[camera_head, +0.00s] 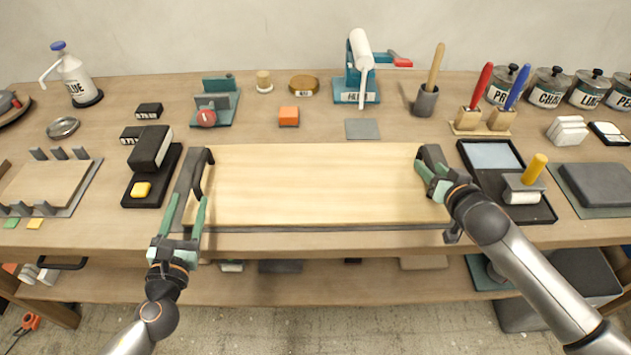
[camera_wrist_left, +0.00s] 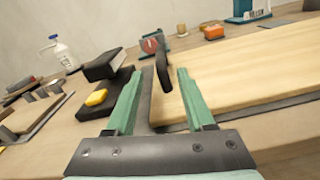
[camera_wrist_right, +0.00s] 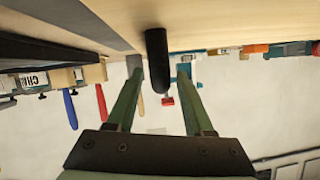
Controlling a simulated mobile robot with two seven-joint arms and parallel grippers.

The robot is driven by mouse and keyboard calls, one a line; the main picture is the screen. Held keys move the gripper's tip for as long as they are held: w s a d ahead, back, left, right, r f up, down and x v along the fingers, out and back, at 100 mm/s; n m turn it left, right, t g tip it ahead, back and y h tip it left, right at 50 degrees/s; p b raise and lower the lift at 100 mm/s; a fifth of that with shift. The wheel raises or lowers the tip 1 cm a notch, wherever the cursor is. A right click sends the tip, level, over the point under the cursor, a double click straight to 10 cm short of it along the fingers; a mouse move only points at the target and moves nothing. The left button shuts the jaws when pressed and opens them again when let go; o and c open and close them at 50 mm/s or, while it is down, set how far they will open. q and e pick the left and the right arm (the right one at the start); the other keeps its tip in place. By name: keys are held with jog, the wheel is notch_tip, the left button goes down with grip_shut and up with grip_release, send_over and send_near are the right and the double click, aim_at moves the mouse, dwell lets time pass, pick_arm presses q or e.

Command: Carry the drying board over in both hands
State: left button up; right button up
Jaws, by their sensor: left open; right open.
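The drying board (camera_head: 315,185) is a pale wooden board lying flat in the middle of the bench, with a dark end and handle on each short side. My left gripper (camera_head: 184,212) is open at its left end. In the left wrist view the left handle (camera_wrist_left: 162,72) shows between the spread fingers (camera_wrist_left: 159,75), nearer the left board edge. My right gripper (camera_head: 432,180) is open at the right end. In the right wrist view the dark right handle (camera_wrist_right: 158,62) stands between the open fingers (camera_wrist_right: 159,68). Neither gripper is closed on a handle.
A black tray with a dark block (camera_head: 150,150) and yellow piece stands close left of my left gripper. A black ink tray (camera_head: 490,155) with a roller lies close right of the board. A grey pad (camera_head: 362,129) and orange block (camera_head: 289,117) lie behind it.

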jog(key=v, duration=1.1)
jog(key=shift+s, duration=0.35)
jog(key=shift+d, duration=0.15)
pick_arm(q)
jog(key=shift+s, duration=0.1)
